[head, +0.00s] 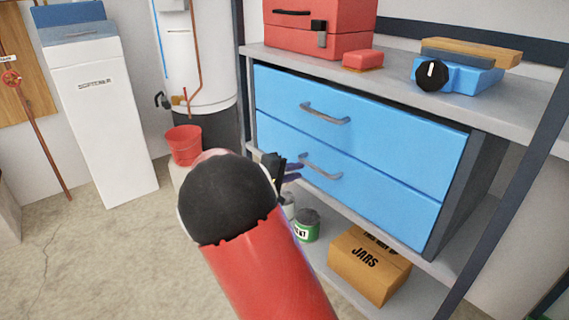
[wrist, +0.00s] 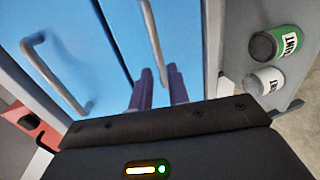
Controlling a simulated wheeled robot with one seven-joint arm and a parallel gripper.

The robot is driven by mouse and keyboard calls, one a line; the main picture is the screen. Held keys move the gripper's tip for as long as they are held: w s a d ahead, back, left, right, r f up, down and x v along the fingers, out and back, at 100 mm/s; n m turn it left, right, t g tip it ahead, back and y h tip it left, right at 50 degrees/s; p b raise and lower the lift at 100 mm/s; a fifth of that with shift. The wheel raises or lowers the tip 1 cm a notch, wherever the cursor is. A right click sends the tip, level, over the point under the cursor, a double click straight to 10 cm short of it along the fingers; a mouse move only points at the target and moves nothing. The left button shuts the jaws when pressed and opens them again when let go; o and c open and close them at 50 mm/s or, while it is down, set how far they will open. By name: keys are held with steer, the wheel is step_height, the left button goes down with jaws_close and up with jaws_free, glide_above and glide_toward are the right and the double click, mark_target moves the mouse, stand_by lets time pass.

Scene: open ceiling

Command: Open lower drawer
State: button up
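The blue lower drawer (head: 385,200) is shut, flush under the upper drawer (head: 380,135) in a grey cabinet. Its curved metal handle (head: 322,170) shows in the head view just right of my gripper (head: 292,171), and in the wrist view the handle (wrist: 154,42) runs down towards the purple fingers. My gripper (wrist: 160,88) is open, with a gap between its fingertips. The handle's near end shows at the gap; I cannot tell whether it lies between the fingers or touches one. My forearm hides part of the area left of the cabinet.
The upper drawer's handle (head: 325,115) is close above. On the shelf below stand a green paint can (head: 306,226) and a cardboard JARS box (head: 368,263). A red toolbox (head: 318,25) sits on top. A red bucket (head: 184,145) is at left; the floor (head: 95,250) there is clear.

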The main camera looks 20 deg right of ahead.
mark_target(310, 163)
steer(key=x, duration=0.3)
steer(key=w+x, duration=0.1)
steer(key=x, duration=0.3)
steer(key=shift+w, duration=0.15)
steer(key=shift+c, duration=0.4)
jaws_close()
